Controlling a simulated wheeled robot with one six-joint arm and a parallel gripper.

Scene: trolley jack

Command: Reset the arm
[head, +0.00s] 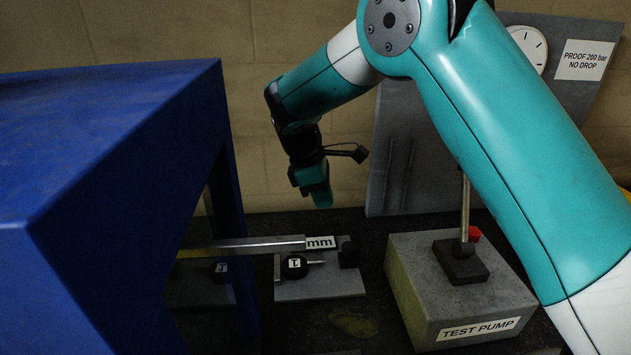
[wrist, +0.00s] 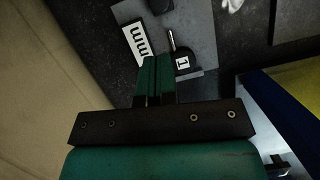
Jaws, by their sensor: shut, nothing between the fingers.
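My gripper (head: 321,197) is at the end of my teal arm, pointing down above the back of the bench, near the wall. In the wrist view my gripper (wrist: 154,62) shows its two green fingers closed together with nothing between them. The knob (wrist: 182,60) and the label (wrist: 138,42) also show just past the fingertips in the wrist view. The fingers appear apart from these things.
A blue frame (head: 110,150) stands tall on the left, with a metal bar (head: 245,246) reaching out from it. A grey block marked "TEST PUMP" (head: 425,300) with an upright rod (head: 465,205) stands at the right. A grey panel (head: 400,150) leans at the back wall.

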